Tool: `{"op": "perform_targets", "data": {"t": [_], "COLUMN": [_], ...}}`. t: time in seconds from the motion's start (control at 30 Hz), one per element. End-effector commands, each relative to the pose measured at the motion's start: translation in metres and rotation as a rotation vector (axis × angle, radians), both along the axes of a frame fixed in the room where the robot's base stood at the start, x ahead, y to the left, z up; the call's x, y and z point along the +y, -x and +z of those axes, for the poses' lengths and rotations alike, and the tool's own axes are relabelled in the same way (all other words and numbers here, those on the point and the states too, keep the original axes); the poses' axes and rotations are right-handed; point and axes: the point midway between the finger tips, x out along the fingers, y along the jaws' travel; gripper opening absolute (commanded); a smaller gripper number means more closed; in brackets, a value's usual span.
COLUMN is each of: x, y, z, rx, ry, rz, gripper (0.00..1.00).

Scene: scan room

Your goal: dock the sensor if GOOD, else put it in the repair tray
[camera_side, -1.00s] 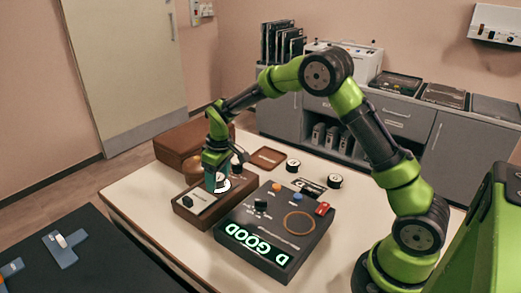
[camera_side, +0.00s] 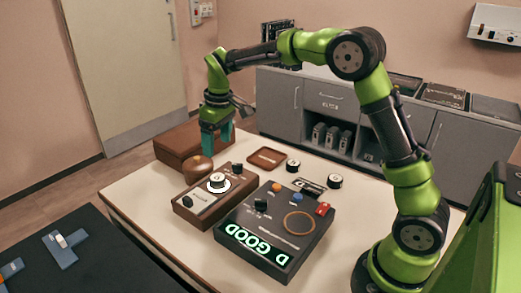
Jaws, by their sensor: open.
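A sensor puck (camera_side: 218,180), black with a white top, sits on the white round seat of the brown wooden box (camera_side: 184,211). My gripper (camera_side: 215,140) is open and empty, raised above and behind that puck, near a round wooden dome (camera_side: 198,169). The dark console (camera_side: 232,216) has a lit display (camera_side: 256,245) that reads "D GOOD", upside down in this view. Its orange ring (camera_side: 299,223) is empty. A shallow brown tray (camera_side: 267,157), possibly the repair tray, lies empty at the back of the table.
Two more black-and-white pucks, one (camera_side: 293,165) behind the console and one (camera_side: 334,181) to its right, stand on the pale table. A large brown case (camera_side: 180,146) is at the back left. The table's front left is clear.

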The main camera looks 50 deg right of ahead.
Motion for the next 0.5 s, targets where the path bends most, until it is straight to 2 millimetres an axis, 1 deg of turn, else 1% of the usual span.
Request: {"op": "perform_targets", "data": {"t": [0.03,0.1,0.2,0.33,0.43,0.47,0.5], "x": [-0.001,-0.001,-0.001,-0.001,0.001,0.003,0.004], "y": [0.001,0.002,0.004,0.007,0.02,0.026,0.037], "z": [0.011,0.022,0.033,0.043,0.056,0.061,0.069], "rx": [-0.004,-0.003,-0.001,-0.006,-0.031,-0.044,-0.065], "ry": [0.001,0.0,0.001,-0.002,-0.014,-0.022,-0.032], "rz": [-0.001,0.0,-0.001,-0.004,-0.026,-0.039,-0.058], "gripper": [0.77,0.77,0.77,0.77,0.77,0.77,0.77]}}
